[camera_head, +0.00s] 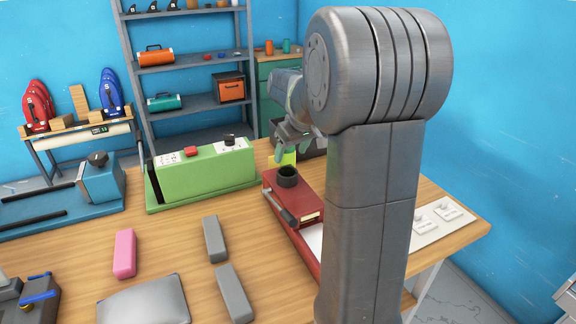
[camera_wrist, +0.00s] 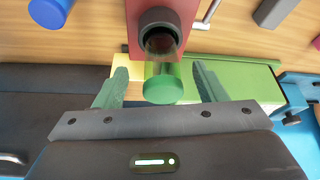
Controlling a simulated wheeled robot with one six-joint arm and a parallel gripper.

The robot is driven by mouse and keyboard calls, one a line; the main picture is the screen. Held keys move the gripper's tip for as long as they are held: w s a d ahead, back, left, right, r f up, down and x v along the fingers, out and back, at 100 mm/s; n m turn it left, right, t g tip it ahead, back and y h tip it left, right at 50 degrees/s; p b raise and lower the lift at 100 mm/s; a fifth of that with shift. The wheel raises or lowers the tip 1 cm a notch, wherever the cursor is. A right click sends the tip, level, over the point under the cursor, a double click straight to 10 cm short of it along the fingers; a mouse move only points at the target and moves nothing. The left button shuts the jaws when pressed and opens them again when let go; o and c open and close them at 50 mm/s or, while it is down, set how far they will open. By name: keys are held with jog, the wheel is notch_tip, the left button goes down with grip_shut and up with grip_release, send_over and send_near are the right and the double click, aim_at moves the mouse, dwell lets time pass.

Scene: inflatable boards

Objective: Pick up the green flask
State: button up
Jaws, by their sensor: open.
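The green flask (camera_wrist: 163,84) shows in the wrist view as a small cylinder with a solid green end and a clearer, see-through part. It is between the two fingers of my gripper (camera_wrist: 160,80), with a visible gap on each side. The fingers are open and do not appear to touch it. The flask's clear end overlaps the dark round ring (camera_wrist: 160,25) of the red device in this view; I cannot tell whether they touch. In the head view my gripper (camera_head: 287,147) is over the far side of the table, and the flask is hard to make out there.
The red device (camera_head: 308,207) with its black ring stands just in front of my gripper. A green machine (camera_head: 205,172) is to its left, and a yellow block (camera_wrist: 121,74) is beside the fingers. Grey and pink blocks lie nearer; shelves (camera_head: 190,60) stand behind.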

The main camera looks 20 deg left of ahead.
jog(key=shift+a+x, duration=0.15)
jog(key=shift+x, duration=0.95)
jog(key=shift+a+x, duration=0.2)
jog(key=shift+x, duration=0.9)
jog(key=shift+w+r, duration=0.1)
jog(key=shift+r, duration=0.05)
jog(key=c, duration=1.2)
jog(key=shift+o, duration=0.2)
jog(key=shift+r, duration=0.15)
